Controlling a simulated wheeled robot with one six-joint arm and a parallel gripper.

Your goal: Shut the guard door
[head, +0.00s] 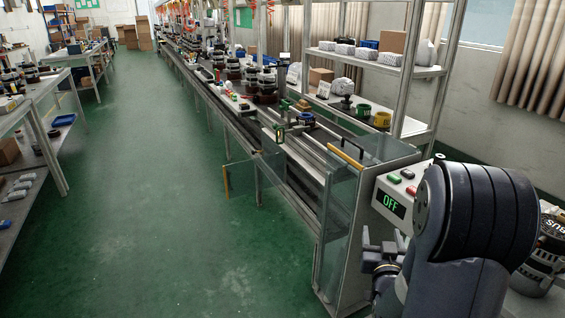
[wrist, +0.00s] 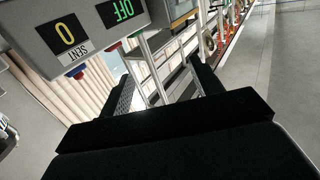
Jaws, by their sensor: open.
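The guard door (head: 254,176) is a clear panel with a yellow upright handle (head: 226,181) at its outer edge. It stands open, swung out from the line's side over the green aisle. The glass-sided guard housing (head: 340,215) is at the near end of the line, with another yellow bar (head: 345,158) on top. My gripper (head: 382,245) is low at the right in the head view, near the control box and apart from the door. In the wrist view my gripper (wrist: 163,82) is open and nothing shows between its fingers. The door is not seen there.
The control box (head: 393,203) shows OFF and has red and green buttons; it is close to my gripper, and its display shows in the wrist view (wrist: 122,10). Shelving (head: 405,110) stands behind the line. The green floor aisle (head: 150,200) is clear.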

